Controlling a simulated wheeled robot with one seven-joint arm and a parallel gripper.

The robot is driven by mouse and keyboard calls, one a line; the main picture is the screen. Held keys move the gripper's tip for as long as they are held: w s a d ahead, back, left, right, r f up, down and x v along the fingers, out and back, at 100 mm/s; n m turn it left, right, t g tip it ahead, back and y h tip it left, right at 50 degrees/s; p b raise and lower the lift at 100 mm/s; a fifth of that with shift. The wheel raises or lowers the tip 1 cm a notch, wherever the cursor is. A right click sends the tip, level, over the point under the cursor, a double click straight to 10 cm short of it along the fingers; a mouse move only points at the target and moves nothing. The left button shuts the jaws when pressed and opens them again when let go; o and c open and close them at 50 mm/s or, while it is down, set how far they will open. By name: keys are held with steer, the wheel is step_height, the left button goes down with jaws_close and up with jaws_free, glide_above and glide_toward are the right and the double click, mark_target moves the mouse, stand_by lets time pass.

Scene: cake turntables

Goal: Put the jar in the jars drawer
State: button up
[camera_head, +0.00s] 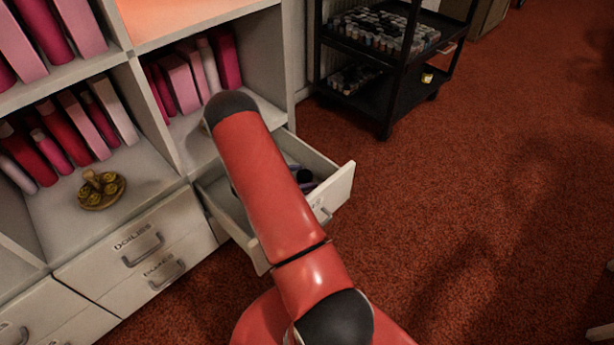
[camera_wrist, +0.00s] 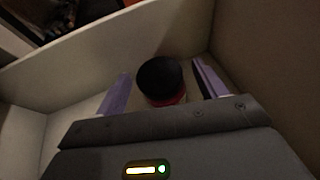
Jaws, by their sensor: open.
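The jar (camera_wrist: 161,82) has a dark lid and a red band below it. In the wrist view it is inside the open drawer (camera_wrist: 95,47), between my gripper's fingers. My gripper (camera_wrist: 162,90) is open, with one purple finger on each side of the jar and a gap visible beside it. I cannot tell whether the jar rests on the drawer floor. In the head view the open drawer (camera_head: 338,190) sticks out from the white cabinet. My arm covers much of it, and dark shapes show inside; its label is unreadable.
Shut drawers labelled doilies (camera_head: 140,245) and another below it (camera_head: 165,278) are to the left. A black cart (camera_head: 385,100) with several small jars stands behind. Red carpet at right is clear.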

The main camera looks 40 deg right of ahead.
steer(key=v, duration=0.9)
steer(key=s+a+r+m+y, duration=0.1)
steer(key=a+r+m, duration=0.15)
steer(key=r, duration=0.35)
steer(key=s+a+r+m+y, duration=0.1)
steer(key=r+m+y, duration=0.15)
steer(key=r, duration=0.35)
steer(key=s+a+r+m+t+y, duration=0.7)
steer(key=s+a+r+m+y, duration=0.3)
steer(key=s+a+r, duration=0.7)
steer(key=s+r+m, duration=0.1)
steer(key=s+r, duration=0.2)
steer(key=r, duration=0.1)
steer(key=shift+a+r, duration=0.2)
steer(key=shift+r, duration=0.1)
